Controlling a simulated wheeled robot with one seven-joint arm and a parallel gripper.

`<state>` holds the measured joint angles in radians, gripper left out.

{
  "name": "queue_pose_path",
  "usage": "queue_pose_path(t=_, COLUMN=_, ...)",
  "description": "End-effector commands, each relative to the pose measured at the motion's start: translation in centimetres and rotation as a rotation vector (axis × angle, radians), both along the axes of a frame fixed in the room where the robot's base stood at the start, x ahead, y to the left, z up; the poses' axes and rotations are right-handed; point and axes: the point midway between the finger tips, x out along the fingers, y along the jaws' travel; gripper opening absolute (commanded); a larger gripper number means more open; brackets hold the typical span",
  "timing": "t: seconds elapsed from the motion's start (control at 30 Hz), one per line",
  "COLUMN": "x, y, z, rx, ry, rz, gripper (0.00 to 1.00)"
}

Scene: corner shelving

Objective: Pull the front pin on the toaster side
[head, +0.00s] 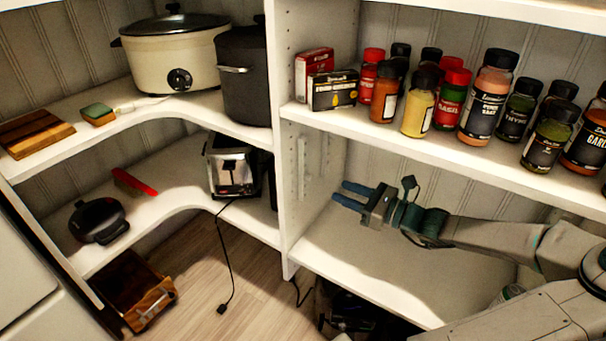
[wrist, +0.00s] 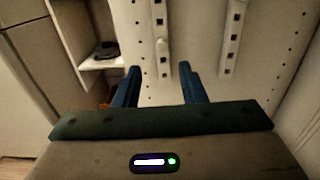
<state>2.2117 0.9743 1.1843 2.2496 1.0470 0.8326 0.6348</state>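The white divider panel (head: 290,180) beside the toaster (head: 232,165) carries two slotted vertical strips. The strip nearer the front edge (head: 303,168) shows in the head view and at left in the wrist view (wrist: 158,25). A small pale pin (wrist: 162,47) stands out from that front strip in the wrist view. The rear strip (wrist: 233,35) shows no clear pin. My gripper (head: 341,192) is open and empty, with its blue fingers pointing at the panel. In the wrist view the pin lies between and beyond the fingertips (wrist: 159,70), apart from them.
Spice jars (head: 487,95) and boxes (head: 332,90) stand on the shelf above my gripper. The lower shelf (head: 365,255) under my arm is mostly clear. The toaster, a slow cooker (head: 175,55) and a dark pot (head: 243,80) are beyond the panel. A cord (head: 228,260) hangs to the floor.

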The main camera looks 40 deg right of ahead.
Motion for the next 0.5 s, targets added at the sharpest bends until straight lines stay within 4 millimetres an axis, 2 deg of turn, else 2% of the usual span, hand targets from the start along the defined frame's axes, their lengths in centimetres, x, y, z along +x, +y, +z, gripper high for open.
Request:
queue_pose_path(t=0.27, x=0.5, y=0.1, z=-0.3, rx=-0.002, ry=0.0, rz=-0.004, gripper=0.37)
queue_pose_path(t=0.5, x=3.2, y=1.3, z=-0.7, rx=-0.003, ry=0.0, rz=0.002, gripper=0.37)
